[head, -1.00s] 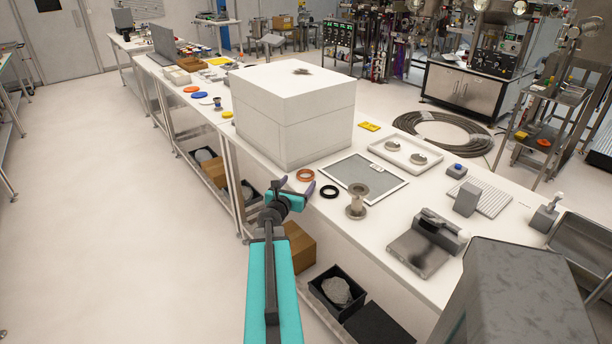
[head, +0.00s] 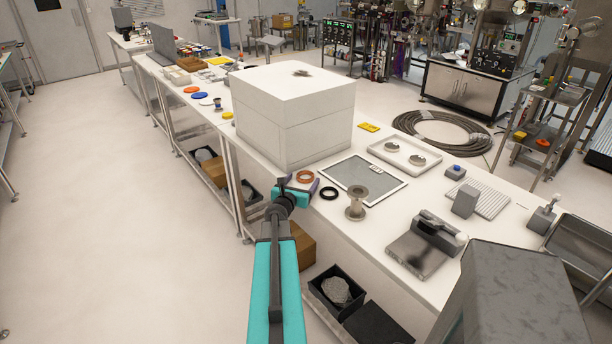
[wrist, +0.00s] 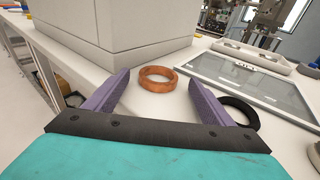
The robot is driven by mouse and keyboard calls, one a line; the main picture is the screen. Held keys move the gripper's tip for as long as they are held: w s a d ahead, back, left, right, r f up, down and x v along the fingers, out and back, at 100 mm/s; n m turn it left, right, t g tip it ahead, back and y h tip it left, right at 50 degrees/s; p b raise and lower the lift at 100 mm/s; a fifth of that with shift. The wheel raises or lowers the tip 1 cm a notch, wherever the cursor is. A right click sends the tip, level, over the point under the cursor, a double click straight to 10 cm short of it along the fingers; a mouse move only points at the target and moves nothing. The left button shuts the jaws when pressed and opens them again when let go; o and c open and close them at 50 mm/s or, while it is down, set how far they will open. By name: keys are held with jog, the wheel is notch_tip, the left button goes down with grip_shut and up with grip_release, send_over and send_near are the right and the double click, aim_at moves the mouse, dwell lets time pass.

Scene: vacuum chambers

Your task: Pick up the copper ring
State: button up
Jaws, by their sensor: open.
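The copper ring (head: 305,177) lies flat on the white bench near its front edge, beside the big white box. In the wrist view the copper ring (wrist: 158,79) sits ahead, between the lines of the two purple fingers and just beyond their tips. My gripper (head: 299,184) is open and empty, at the bench edge close to the ring. In the wrist view my gripper (wrist: 160,82) shows both fingers spread wide, with nothing between them touching.
A black ring (head: 329,193) lies right of the copper ring, partly behind the right finger in the wrist view. The white box (head: 293,115) stands behind and left. A framed grey panel (head: 362,178) and a metal flanged spool (head: 356,203) are to the right.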

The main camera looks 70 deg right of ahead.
jog(key=shift+d+f, duration=0.15)
jog(key=shift+d, duration=0.85)
jog(key=shift+c, duration=0.4)
jog(key=c, duration=1.2)
jog(key=shift+r+p, duration=0.4)
jog(key=shift+r, duration=4.65)
